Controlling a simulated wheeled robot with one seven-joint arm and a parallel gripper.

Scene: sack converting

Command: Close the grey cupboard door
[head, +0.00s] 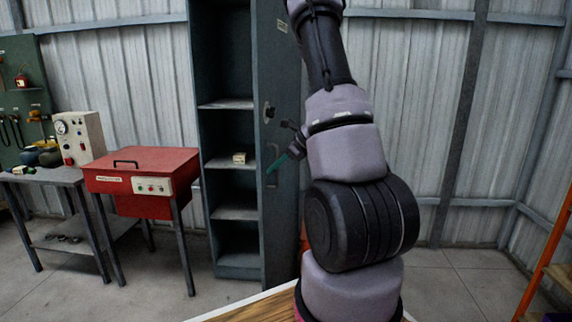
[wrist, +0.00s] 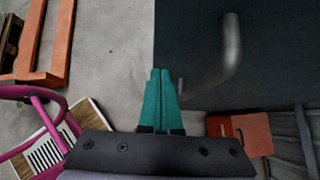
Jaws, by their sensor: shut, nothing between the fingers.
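The tall grey cupboard (head: 199,110) stands against the wall with its shelves exposed. Its grey door (head: 284,70) stands open on the right side, seen at a steep angle, and my arm covers part of its right side. The door has a handle (head: 271,180) at mid height. My gripper (head: 274,168) is shut and empty, its teal fingertips in front of the door by the handle.
A red box-shaped machine (head: 145,180) on legs stands left of the cupboard, beside a grey bench (head: 45,177) with a gauge unit (head: 79,138). A small box (head: 239,158) sits on a cupboard shelf. An orange rack (head: 545,250) is at far right.

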